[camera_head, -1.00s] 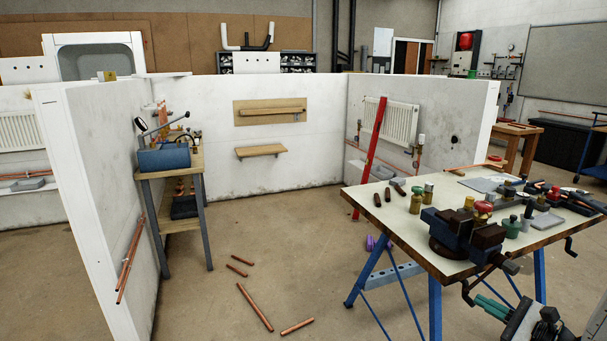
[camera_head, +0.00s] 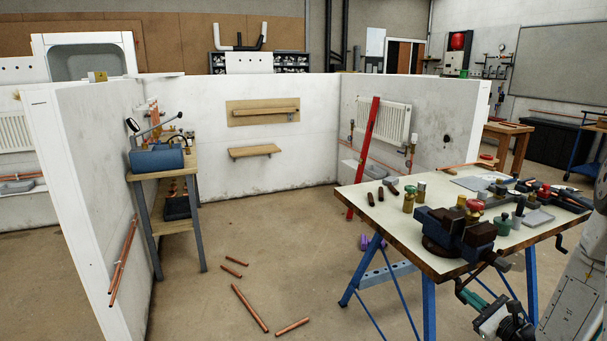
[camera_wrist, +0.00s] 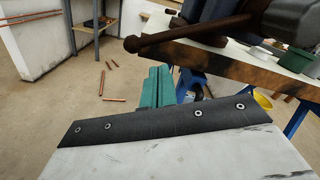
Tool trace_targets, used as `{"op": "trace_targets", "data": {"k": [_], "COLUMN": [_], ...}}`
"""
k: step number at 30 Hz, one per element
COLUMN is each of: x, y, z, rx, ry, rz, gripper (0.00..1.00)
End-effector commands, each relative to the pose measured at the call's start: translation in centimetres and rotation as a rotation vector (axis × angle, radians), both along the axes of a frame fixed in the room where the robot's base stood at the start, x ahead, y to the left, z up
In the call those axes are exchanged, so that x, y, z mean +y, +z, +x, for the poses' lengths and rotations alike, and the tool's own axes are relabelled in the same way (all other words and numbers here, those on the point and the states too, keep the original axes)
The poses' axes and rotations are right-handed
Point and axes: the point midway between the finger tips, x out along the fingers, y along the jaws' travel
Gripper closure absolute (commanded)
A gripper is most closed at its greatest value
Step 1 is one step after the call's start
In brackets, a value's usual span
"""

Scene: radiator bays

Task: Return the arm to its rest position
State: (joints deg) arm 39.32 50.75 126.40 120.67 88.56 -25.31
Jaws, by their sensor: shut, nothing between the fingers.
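A pale link of my arm rises at the right edge of the head view.
A bench vise (camera_head: 455,232) with a bar handle (camera_wrist: 185,35) stands at the bench's near edge, close to my gripper in the wrist view. Blue trestle legs (camera_head: 429,305) stand below. Copper pipes (camera_head: 249,307) lie on otherwise open floor at centre.

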Motion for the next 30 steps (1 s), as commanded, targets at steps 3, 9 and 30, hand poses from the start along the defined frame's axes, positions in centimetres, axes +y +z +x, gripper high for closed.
{"op": "trace_targets", "data": {"k": [3,9,30], "x": [0.4,0.7,0.6], "y": [0.1,0.1,0.2], "z": [1.0,1.6,1.6], "rx": [0.000,0.000,0.000], "ry": [0.001,0.001,0.000], "rz": [0.000,0.000,0.000], "gripper": [1.00,1.00,1.00]}}
